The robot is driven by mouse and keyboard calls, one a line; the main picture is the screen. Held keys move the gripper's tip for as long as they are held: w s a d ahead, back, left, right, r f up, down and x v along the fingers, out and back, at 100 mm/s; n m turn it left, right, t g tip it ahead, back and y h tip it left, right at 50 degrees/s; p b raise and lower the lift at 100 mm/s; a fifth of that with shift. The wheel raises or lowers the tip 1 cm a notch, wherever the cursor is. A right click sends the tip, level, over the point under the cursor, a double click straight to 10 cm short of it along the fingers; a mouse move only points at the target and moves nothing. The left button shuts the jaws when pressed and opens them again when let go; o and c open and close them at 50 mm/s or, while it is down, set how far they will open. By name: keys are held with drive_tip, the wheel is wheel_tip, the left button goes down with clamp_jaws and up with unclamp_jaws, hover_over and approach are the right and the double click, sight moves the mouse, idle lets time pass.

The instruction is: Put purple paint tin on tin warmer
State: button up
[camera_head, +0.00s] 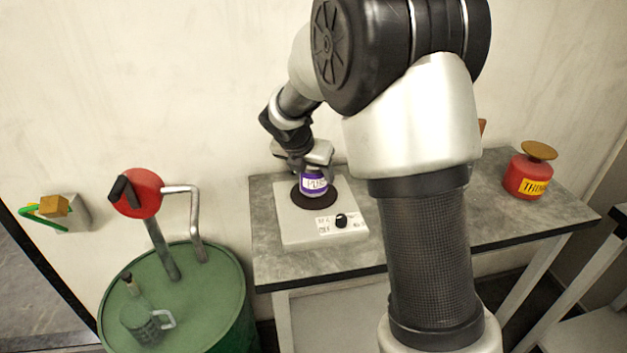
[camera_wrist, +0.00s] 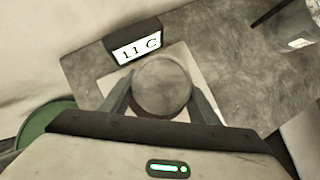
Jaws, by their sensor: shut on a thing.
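The purple paint tin (camera_head: 313,184) has a purple label with white lettering and stands upright at the dark round plate of the tin warmer (camera_head: 290,228). The warmer is a flat white box with a black knob on its front. My gripper (camera_head: 314,170) is over the tin, shut on it from above. In the wrist view the tin's round grey lid (camera_wrist: 162,88) sits between the two fingers of my gripper (camera_wrist: 161,95). The tin appears to rest on the plate, but its underside is too small to tell for sure. Part of the warmer (camera_wrist: 120,85) shows around the tin.
The grey table (camera_head: 450,215) carries a red thinner can (camera_head: 527,178) at the right. A green drum (camera_head: 225,290) with a red hand pump (camera_head: 141,194) stands left of the table. A small sign reading "11 C" (camera_wrist: 137,45) is behind the tin.

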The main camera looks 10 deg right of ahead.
drive_tip(key=shift+f, duration=0.55)
drive_tip(key=shift+f, duration=0.15)
drive_tip(key=o, duration=1.4)
drive_tip(key=shift+c, duration=0.2)
